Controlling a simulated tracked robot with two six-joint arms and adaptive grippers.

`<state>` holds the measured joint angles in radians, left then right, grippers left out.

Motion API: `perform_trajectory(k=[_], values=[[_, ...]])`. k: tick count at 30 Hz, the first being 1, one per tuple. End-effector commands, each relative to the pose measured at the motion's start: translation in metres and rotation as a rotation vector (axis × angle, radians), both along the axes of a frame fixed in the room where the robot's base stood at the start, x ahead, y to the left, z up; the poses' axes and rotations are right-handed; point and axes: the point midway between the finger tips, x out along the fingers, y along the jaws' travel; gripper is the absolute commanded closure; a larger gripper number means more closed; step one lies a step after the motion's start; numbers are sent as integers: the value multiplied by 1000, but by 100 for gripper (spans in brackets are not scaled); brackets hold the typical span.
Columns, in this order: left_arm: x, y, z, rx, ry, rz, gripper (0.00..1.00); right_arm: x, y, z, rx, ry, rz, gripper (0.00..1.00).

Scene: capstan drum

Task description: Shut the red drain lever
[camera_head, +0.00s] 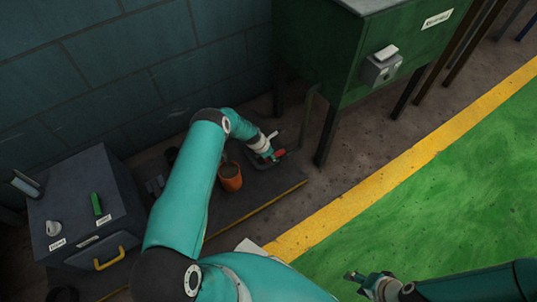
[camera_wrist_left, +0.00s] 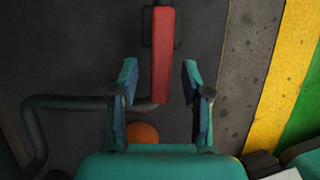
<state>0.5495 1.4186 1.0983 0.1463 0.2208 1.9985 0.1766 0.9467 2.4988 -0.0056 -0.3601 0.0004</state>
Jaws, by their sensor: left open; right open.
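The red drain lever (camera_head: 279,154) shows as a small red bar at the end of my left arm in the head view. In the left wrist view the red lever (camera_wrist_left: 161,55) is a long bar running up the picture, with a dark block behind its upper part. My left gripper (camera_wrist_left: 160,82) is open, with one finger on each side of the lever's lower end and a visible gap on both sides. In the head view my left gripper (camera_head: 269,150) is partly hard to make out. My right gripper (camera_head: 357,284) is open and empty over the floor at the lower right.
An orange pot (camera_head: 231,177) stands beside my left forearm. A dark bent pipe (camera_wrist_left: 70,102) runs near the lever. A green cabinet (camera_head: 345,50) on legs stands behind. A grey box (camera_head: 85,205) with a green lever stands left. The green floor (camera_head: 450,180) is clear.

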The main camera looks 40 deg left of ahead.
Motion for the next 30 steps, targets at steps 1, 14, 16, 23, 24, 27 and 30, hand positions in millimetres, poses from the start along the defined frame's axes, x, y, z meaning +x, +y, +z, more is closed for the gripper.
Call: perform_trajectory(k=[1, 14, 16, 23, 24, 27, 30], values=[[0, 0, 0, 0, 0, 0, 52, 0, 0, 0, 0, 0, 0, 52], [0, 1, 1, 1, 0, 0, 100, 0, 0, 0, 0, 0, 0, 52], [0, 1, 1, 1, -1, 2, 100, 0, 0, 0, 0, 0, 0, 52], [-1, 11, 1, 5, -4, 7, 100, 0, 0, 1, 0, 0, 0, 52], [-1, 10, 1, 5, -4, 9, 100, 0, 0, 1, 0, 0, 0, 52], [-3, 11, 2, 5, -5, 23, 100, 0, 0, 3, 0, 0, 0, 52], [-6, 14, 3, 3, -5, 49, 100, 0, 0, 6, 0, 0, 0, 52]])
